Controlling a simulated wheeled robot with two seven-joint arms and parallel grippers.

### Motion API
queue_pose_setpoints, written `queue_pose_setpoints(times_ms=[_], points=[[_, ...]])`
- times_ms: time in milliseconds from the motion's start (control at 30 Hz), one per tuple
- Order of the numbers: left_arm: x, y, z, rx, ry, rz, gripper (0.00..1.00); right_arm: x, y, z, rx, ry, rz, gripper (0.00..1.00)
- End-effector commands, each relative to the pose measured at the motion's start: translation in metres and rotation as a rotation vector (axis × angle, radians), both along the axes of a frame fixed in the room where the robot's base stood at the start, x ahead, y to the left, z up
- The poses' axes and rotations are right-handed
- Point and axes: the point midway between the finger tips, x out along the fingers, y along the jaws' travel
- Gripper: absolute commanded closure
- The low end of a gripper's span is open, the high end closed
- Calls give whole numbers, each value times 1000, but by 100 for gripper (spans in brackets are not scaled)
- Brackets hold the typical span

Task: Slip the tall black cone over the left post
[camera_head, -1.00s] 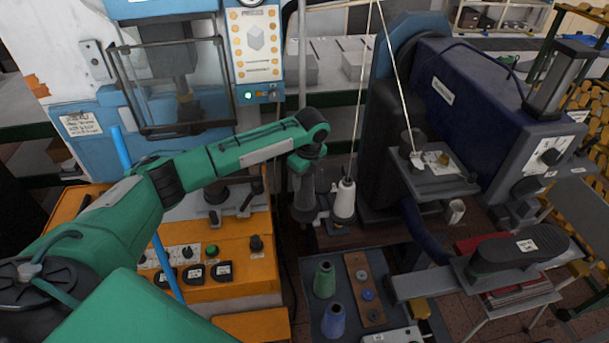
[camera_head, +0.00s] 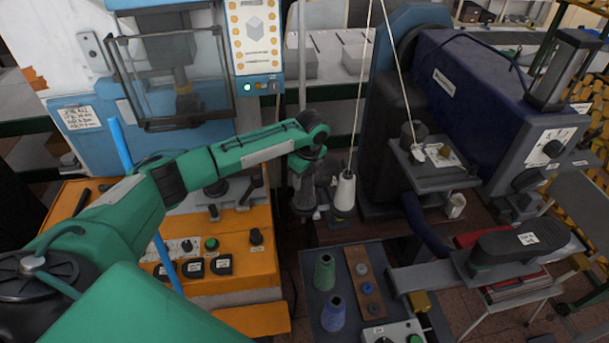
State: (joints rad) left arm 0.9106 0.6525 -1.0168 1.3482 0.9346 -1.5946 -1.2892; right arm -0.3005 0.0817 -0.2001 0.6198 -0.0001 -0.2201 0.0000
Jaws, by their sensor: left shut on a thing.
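My left arm reaches in from the left, and its gripper (camera_head: 306,184) points down beside the thread stand. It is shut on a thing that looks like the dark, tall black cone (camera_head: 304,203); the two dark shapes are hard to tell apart. The cone is at the left of a white thread cone (camera_head: 344,191), which stands upright. The left post is hidden behind my gripper and the cone, so I cannot tell whether the cone is around it or above it. My right gripper is out of view.
A green cone (camera_head: 324,273) and a blue cone (camera_head: 333,313) stand on a dark tray top (camera_head: 300,262). A dark machine (camera_head: 480,95) stands at the right, with white threads hanging before it. An orange control box (camera_head: 230,265) is at the left.

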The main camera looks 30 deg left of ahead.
Motion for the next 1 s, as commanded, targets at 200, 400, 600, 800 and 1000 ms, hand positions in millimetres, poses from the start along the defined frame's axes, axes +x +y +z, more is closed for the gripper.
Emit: queue_pose_setpoints(times_ms=[200, 400, 600, 800, 1000], points=[[0, 0, -6, 0, -1, 0, 97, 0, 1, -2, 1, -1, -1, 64], [0, 0, -6, 0, -1, 0, 97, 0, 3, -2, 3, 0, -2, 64], [0, 0, -6, 1, -1, 1, 27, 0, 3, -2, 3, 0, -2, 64], [0, 0, -6, 1, 1, 0, 27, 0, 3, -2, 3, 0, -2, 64], [1, -1, 2, 0, -2, 2, 27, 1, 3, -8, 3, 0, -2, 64]])
